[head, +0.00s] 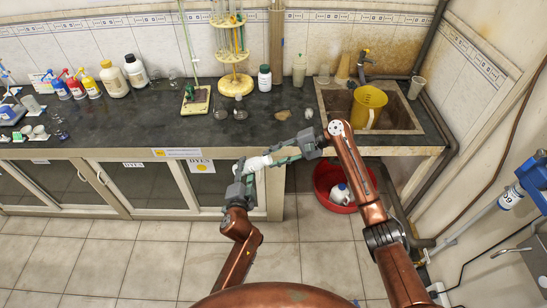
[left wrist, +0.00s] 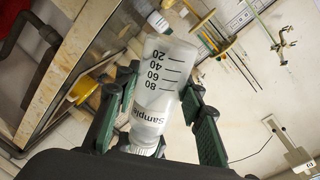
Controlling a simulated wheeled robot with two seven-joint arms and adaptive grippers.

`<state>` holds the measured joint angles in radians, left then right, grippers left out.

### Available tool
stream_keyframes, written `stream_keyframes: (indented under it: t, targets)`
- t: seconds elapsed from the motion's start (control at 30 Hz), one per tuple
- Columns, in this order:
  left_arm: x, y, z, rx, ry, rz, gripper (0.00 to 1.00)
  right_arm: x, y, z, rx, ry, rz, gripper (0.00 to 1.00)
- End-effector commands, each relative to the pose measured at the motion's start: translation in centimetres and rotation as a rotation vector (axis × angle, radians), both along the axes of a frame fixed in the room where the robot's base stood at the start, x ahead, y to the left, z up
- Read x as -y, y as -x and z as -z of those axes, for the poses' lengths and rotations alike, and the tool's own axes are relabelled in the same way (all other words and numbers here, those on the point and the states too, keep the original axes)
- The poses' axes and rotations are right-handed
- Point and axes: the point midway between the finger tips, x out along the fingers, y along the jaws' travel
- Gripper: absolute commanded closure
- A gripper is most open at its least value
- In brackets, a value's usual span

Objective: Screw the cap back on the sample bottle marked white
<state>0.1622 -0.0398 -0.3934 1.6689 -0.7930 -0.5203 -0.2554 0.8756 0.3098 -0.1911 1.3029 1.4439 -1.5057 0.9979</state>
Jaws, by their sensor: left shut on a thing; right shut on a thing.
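The sample bottle (left wrist: 160,80) is translucent white with dark graduation marks and a "Sample" label. My left gripper (left wrist: 158,95) is shut around its body, one green finger on each side. The bottle's white cap end (left wrist: 148,140) is at the bottom of the left wrist view, partly cut off by a dark grey shape; whether the cap is seated cannot be told. In the head view the bottle (head: 258,163) is small, between my left gripper (head: 252,168) and right gripper (head: 283,155). My right gripper is shut close beside the bottle, apparently on the cap; its fingertips are unclear.
The dark counter (head: 150,115) lies beyond my grippers, with a round rack (head: 235,84), a white bottle with a green cap (head: 264,78) and colored bottles. A yellow jug (head: 368,106) is in the sink at right. A red tub (head: 330,172) is on the floor.

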Motion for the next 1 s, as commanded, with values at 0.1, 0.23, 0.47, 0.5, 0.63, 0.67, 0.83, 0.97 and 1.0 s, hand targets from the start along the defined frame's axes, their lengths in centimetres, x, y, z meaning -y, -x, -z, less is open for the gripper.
stream_keyframes:
  t: [0.1, 0.23, 0.47, 0.5, 0.63, 0.67, 0.83, 0.97, 1.0]
  targets:
    - [-0.02, -0.01, -0.05, 0.001, 0.0, 0.0, 0.98, -0.03, 0.03, 0.05, -0.147, 0.0, 0.083, 0.98]
    - [-0.02, -0.01, -0.05, 0.001, 0.0, 0.0, 0.98, -0.07, 0.05, 0.06, -0.312, 0.0, 0.176, 0.98]
    - [-0.02, -0.01, -0.06, 0.001, 0.0, 0.0, 0.98, -0.03, 0.02, 0.06, -0.492, 0.0, 0.281, 0.98]
    - [-0.02, -0.01, -0.06, 0.001, 0.0, 0.0, 0.98, -0.02, 0.01, 0.06, -0.499, 0.0, 0.285, 0.98]
    - [-0.02, -0.01, -0.06, 0.001, 0.0, 0.0, 0.98, -0.02, 0.01, 0.06, -0.501, 0.0, 0.286, 0.98]
    - [-0.02, -0.01, -0.06, 0.001, 0.0, 0.0, 0.98, -0.02, 0.01, 0.07, -0.5, 0.0, 0.286, 0.98]
    - [-0.02, -0.01, -0.06, 0.001, 0.0, 0.0, 0.98, -0.01, 0.01, 0.06, -0.499, 0.0, 0.285, 0.62]
    - [-0.01, -0.01, -0.06, 0.001, 0.0, 0.0, 0.98, -0.02, 0.0, 0.05, -0.499, 0.0, 0.285, 0.58]
    - [-0.01, -0.01, -0.06, 0.001, 0.0, 0.0, 0.98, -0.02, 0.0, 0.05, -0.499, 0.0, 0.285, 0.58]
